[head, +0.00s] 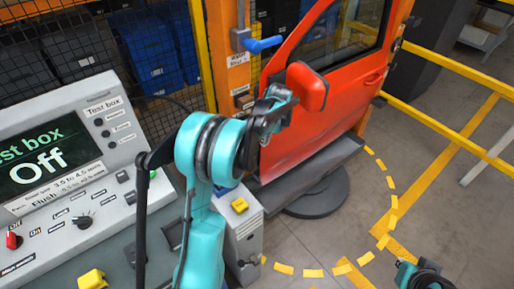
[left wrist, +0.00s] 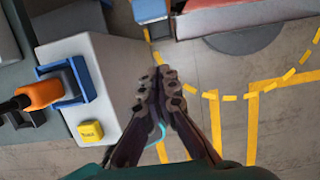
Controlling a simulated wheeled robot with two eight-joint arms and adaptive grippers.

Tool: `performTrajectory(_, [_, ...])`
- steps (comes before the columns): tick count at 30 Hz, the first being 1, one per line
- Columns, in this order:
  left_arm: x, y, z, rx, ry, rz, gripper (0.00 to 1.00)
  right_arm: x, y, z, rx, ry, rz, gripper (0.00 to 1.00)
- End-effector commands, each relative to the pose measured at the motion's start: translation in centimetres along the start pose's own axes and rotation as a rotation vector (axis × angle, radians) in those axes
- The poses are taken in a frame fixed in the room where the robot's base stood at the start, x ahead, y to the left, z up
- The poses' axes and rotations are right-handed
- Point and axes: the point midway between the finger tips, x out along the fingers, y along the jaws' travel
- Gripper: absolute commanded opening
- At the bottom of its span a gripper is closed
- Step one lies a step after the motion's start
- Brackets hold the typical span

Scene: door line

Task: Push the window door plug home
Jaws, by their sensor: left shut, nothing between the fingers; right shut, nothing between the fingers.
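The red door (head: 335,100) stands on a grey platform, with a red mirror (head: 307,87) sticking out. My left gripper (head: 275,108) is in front of the door, just below and left of the mirror in the picture. In the left wrist view its fingers (left wrist: 160,82) are together and empty. An orange plug-like part (left wrist: 40,93) with a black end sits at a blue holder (left wrist: 72,80) on the grey box. I cannot tell whether it is the window door plug, and no door socket shows clearly. My right gripper (head: 428,278) is shut, low at the right, away from the door.
The test box (head: 60,150) at left shows "Off" on its screen. A grey box with a yellow button (head: 240,205) stands below my left arm. A blue handle (head: 264,44) juts from the orange post (head: 236,75). Yellow rails (head: 440,120) run at right; the marked floor is clear.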

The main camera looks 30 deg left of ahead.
Motion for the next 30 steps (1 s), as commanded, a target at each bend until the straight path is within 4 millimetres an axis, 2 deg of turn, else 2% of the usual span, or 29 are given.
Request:
performTrajectory(4, [0.1, 0.0, 0.0, -0.001, 0.000, -0.001, 0.00, 0.0, 0.0, 0.0, 0.000, 0.000, 0.000, 0.00])
performTrajectory(8, [1.3, 0.0, 0.0, -0.002, 0.000, -0.001, 0.00, 0.3, 0.0, 0.2, 0.000, 0.000, 0.000, 0.00])
performTrajectory(21, [10.2, 0.0, -0.1, -0.003, 0.000, -0.001, 0.00, 2.2, 0.0, 1.6, 0.000, 0.000, 0.000, 0.00])
performTrajectory(27, [10.8, 0.0, 2.8, -0.004, 0.000, -0.001, 0.00, 2.5, 0.0, 1.8, 0.000, 0.000, 0.000, 0.00])
performTrajectory(30, [10.9, 0.0, 3.5, -0.003, 0.000, -0.001, 0.00, 2.6, 0.0, 1.9, 0.000, 0.000, 0.000, 0.00])
